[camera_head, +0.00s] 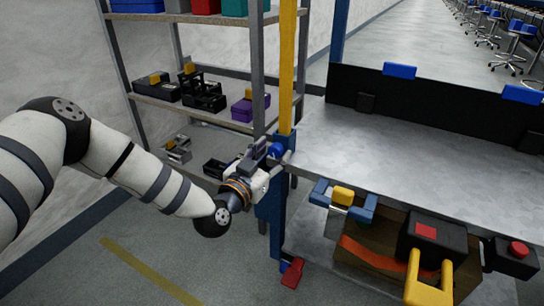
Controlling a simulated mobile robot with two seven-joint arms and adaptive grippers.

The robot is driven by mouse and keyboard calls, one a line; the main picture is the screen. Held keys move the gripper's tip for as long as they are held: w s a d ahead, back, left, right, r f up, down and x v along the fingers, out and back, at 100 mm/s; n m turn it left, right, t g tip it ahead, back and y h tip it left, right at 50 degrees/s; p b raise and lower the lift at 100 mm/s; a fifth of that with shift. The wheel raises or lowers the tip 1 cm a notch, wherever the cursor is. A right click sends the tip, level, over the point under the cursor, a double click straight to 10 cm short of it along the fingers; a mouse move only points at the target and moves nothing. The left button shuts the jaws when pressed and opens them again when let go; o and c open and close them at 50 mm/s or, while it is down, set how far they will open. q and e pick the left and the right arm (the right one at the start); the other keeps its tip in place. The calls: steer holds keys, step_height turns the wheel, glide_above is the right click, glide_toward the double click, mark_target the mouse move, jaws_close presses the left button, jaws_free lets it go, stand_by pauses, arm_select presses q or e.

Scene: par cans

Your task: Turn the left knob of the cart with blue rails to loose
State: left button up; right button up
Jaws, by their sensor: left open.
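The cart's grey top (400,150) fills the right half of the head view, with a blue upright (268,210) at its left front corner. A blue round knob (277,149) shows at that corner, beside the yellow post; its loose or tight setting is too small to read. My left gripper (270,157) reaches in from the left and is open at the knob. Its fingers overlap the knob in the picture; I cannot tell whether they touch it. My right gripper is not in view.
A metal shelf rack (180,105) with dark cases and a purple box (250,107) stands close behind my left gripper. A yellow post (288,60) rises beside it. Below the cart top are a box (375,250) and yellow handles (429,290). Floor at the lower left is clear.

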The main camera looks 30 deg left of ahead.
arm_select(q)
jaws_close()
